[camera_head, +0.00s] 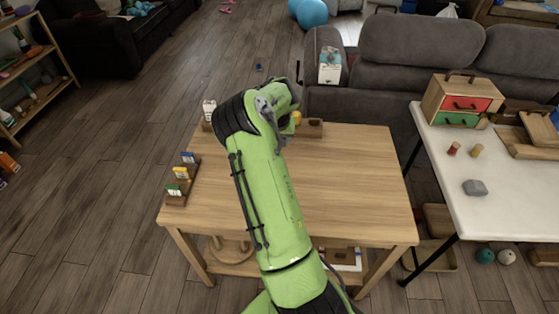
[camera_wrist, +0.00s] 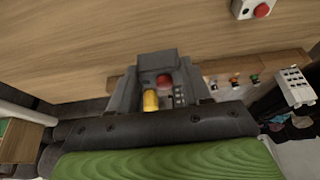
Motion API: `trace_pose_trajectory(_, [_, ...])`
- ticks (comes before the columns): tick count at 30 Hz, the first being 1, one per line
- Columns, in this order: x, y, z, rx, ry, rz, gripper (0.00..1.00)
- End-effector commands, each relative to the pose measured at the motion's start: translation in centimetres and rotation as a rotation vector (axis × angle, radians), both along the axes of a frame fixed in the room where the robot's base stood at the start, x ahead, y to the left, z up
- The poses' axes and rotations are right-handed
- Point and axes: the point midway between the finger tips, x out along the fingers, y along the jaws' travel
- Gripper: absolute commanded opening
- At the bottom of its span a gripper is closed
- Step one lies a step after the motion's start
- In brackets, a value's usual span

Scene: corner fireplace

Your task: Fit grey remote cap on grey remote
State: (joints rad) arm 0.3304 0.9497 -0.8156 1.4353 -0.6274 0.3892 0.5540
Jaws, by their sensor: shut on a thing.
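My gripper (camera_wrist: 157,75) is over the far edge of the wooden table (camera_head: 340,185). In the wrist view its grey fingers are closed around a dark grey block (camera_wrist: 157,62), which looks like the grey remote cap. A yellow cylinder (camera_wrist: 150,101) and a red piece (camera_wrist: 164,81) show between the fingers; I cannot tell whether they touch the block. In the head view my arm hides most of the gripper. I cannot pick out the grey remote clearly; a dark piece with small light buttons (camera_wrist: 179,97) shows beside the right finger.
A wooden rack (camera_head: 311,129) lies along the table's far edge, with a white button piece (camera_head: 209,108) near its left end. Another rack (camera_head: 176,195) with several small coloured pieces stands at the left edge. The table's right half is clear. A grey sofa (camera_head: 420,45) stands behind.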

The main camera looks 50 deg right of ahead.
Motion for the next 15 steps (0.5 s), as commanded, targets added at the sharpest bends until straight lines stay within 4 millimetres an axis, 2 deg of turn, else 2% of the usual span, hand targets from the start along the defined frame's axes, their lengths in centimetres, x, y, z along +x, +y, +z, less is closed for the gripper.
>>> trace_pose_trajectory(1, [-0.1,0.1,-1.5,0.001,0.005,0.001,0.24])
trace_pose_trajectory(3, [-0.1,0.0,-3.1,0.001,0.005,0.0,0.24])
trace_pose_trajectory(10, [-0.1,0.1,-7.5,0.001,0.005,0.001,0.24])
trace_pose_trajectory(12, [0.0,0.1,-8.5,0.001,0.002,0.001,0.24])
trace_pose_trajectory(15, [0.0,0.1,-8.6,0.001,0.001,0.001,0.24])
